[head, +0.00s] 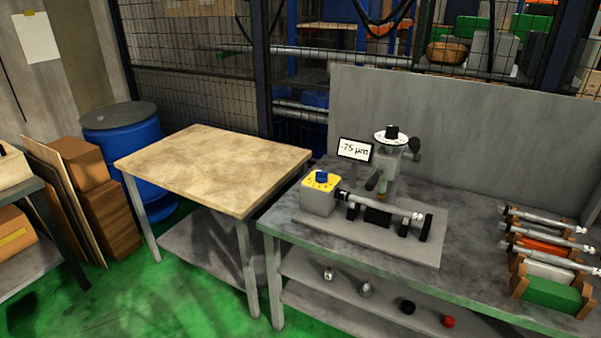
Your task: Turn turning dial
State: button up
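Two dials show on the grinder on the grey bench. A blue knob (322,177) sits on a yellow face on top of a pale grey box at the left end of the grinder. A white round dial (392,137) with a black knob sits higher, on the grey upright behind. I cannot tell which one is the turning dial. A small display (355,149) reads what looks like "-75 µm". A metal cylinder (385,207) lies horizontally between the box and a black support. My gripper is not in view.
The grey bench (470,245) has several racked shafts (545,245) with coloured blocks at right. A grey panel (450,125) stands behind. A bare wooden-topped table (215,165) is to the left, near a blue barrel (125,145). Green floor (170,290) is open in front.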

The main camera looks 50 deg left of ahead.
aim_at(321, 175)
jog(key=u, duration=1.6)
